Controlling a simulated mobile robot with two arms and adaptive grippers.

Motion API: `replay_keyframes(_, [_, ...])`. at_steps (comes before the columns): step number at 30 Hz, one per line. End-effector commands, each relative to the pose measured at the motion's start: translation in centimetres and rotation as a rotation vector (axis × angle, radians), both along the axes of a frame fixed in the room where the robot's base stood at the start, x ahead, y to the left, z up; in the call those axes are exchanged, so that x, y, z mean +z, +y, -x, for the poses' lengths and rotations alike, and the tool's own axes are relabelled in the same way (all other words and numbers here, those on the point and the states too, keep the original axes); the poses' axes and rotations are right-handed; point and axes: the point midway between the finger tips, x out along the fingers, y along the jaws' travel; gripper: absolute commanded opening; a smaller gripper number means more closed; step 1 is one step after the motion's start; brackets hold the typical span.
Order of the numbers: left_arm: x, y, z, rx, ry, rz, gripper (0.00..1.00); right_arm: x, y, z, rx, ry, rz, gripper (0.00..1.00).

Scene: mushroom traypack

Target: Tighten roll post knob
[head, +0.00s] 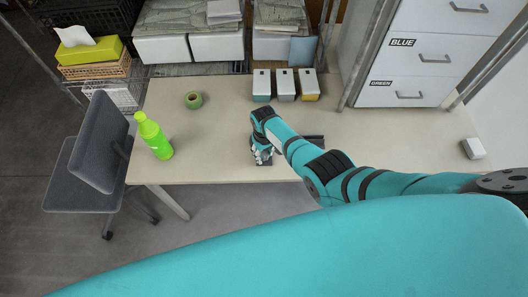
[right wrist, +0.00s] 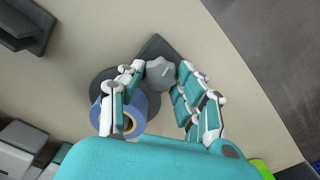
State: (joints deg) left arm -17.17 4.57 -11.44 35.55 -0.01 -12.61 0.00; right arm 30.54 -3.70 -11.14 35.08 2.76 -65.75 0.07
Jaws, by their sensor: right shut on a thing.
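My right gripper (right wrist: 161,72) points down at the table. Its two jaws are shut on a grey lobed knob (right wrist: 160,75) at the top of the roll post. A blue roll (right wrist: 140,104) shows beside the knob, partly behind the left jaw, over a dark round plate (right wrist: 97,84). A dark flat base (right wrist: 155,47) shows beyond the knob. In the head view my right gripper (head: 262,155) is over the front middle of the table and hides most of the roll post. My left gripper is not in view.
The table (head: 225,130) holds a green bottle (head: 154,136), a green tape roll (head: 194,100), three small containers (head: 285,86) at the back and a white block (head: 473,148) at right. A dark thing (right wrist: 22,27) lies near my gripper. A chair (head: 98,142) stands left.

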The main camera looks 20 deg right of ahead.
Motion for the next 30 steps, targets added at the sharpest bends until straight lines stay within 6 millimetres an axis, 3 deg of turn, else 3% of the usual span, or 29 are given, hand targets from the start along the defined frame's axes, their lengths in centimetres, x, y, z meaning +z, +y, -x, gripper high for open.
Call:
replay_keyframes(18, [0.43, 0.0, 0.01, 0.0, 0.0, 0.0, 0.32, 0.12, 0.01, -0.14, -0.548, -0.003, 0.0, 0.02])
replay_keyframes(30, [0.48, -0.01, 0.03, 0.0, 0.0, 0.0, 0.32, 0.09, 0.03, -0.13, -0.727, -0.003, -0.001, 0.02])
